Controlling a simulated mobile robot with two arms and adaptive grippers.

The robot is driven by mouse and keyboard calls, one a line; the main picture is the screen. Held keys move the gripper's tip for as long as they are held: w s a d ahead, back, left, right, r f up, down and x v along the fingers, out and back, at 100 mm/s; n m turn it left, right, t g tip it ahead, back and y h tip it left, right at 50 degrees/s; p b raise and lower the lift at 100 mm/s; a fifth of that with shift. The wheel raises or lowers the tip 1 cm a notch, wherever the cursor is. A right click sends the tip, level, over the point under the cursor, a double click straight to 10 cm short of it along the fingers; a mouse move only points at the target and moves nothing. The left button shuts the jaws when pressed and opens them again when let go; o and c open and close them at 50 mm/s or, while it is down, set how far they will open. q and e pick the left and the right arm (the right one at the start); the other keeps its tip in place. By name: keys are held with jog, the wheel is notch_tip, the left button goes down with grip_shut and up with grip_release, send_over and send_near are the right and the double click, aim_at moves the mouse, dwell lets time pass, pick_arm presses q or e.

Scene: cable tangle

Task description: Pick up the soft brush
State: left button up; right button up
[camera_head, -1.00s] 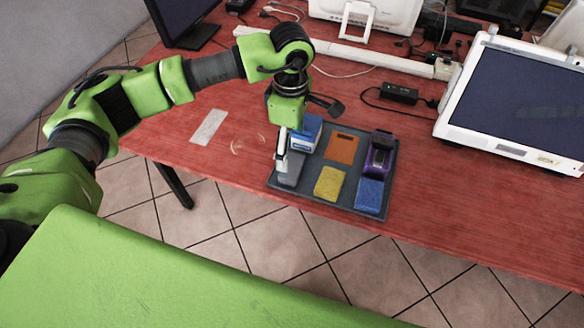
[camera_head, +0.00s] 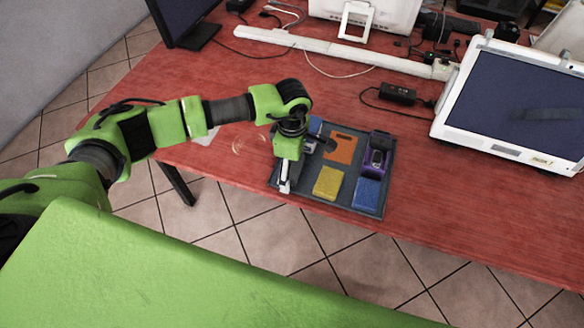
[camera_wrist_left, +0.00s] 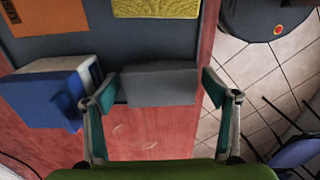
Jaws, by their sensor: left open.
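My left gripper (camera_head: 286,182) is over the near left corner of the dark grey tray (camera_head: 307,178). In the left wrist view its open fingers (camera_wrist_left: 160,90) stand on either side of a grey block (camera_wrist_left: 160,84), with no clear grip on it. In the head view my gripper mostly hides this block. No bristles show on it, so I cannot tell for sure that it is the soft brush. A blue and white object (camera_wrist_left: 45,97) lies beside the left finger in the wrist view. My right gripper is not in view.
The tray also holds an orange card (camera_head: 341,148), a yellow sponge (camera_head: 328,182), a blue sponge (camera_head: 367,193) and a purple and black object (camera_head: 378,158). The red table's front edge is close to the tray. A monitor (camera_head: 515,95) stands at right.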

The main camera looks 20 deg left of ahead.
pick_arm(q)
jog(key=c, duration=1.2)
jog(key=shift+c, duration=0.2)
jog(key=shift+r, duration=0.1)
jog(key=shift+r, duration=0.2)
notch_tip(320, 180, up, 2)
jog(key=shift+w+r, duration=0.1)
jog(key=s+d+r+b, duration=0.4)
jog(key=s+r, duration=0.6)
jog(key=s, duration=0.3)
jog(key=shift+s+d+r, duration=0.15)
jog(key=shift+s, duration=0.15)
